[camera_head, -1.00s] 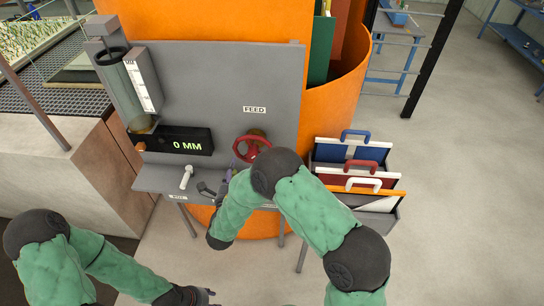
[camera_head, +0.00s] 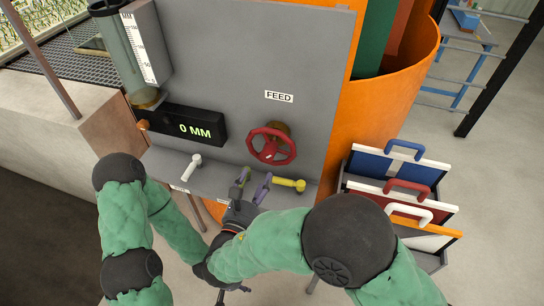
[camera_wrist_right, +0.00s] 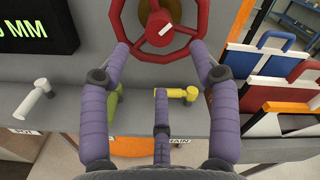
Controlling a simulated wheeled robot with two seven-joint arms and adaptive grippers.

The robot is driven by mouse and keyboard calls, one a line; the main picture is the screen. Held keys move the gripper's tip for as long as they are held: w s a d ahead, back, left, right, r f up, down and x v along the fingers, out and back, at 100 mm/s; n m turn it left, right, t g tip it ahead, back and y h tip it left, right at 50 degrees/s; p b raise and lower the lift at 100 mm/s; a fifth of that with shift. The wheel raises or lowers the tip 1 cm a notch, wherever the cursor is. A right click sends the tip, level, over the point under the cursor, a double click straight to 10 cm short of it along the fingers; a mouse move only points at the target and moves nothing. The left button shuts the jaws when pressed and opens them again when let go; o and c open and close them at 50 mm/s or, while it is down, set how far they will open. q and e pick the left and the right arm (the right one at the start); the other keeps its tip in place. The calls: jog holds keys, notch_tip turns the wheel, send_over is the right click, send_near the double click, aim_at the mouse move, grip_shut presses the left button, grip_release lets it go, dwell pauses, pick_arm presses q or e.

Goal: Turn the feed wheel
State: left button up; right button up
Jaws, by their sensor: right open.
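The red feed wheel (camera_head: 271,146) is mounted on the grey panel under the FEED label (camera_head: 279,96). The wheel (camera_wrist_right: 160,38) also shows at the top of the right wrist view, with a white mark on its hub. My right gripper (camera_head: 252,184) is open and empty, just below the wheel. In the right wrist view its purple fingers (camera_wrist_right: 160,60) are spread; two tips overlap the wheel's lower sides in the picture. Whether they touch it I cannot tell. My left gripper (camera_head: 235,289) is low in the head view, mostly hidden, its jaws unclear.
White (camera_head: 192,168), yellow (camera_head: 290,184) and green (camera_wrist_right: 115,104) handles sit along the panel's ledge. The display (camera_head: 180,127) reads 0 MM beside a clear gauge tube (camera_head: 121,55). An orange tank (camera_head: 385,110) stands behind, and a rack of coloured boards (camera_head: 395,170) at right.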

aim_at(267, 158)
jog(key=b+x, duration=0.1)
jog(key=x, duration=0.8)
jog(key=shift+w+d, duration=0.1)
jog(key=shift+w, duration=0.15)
jog(key=shift+f, duration=0.1)
grip_shut()
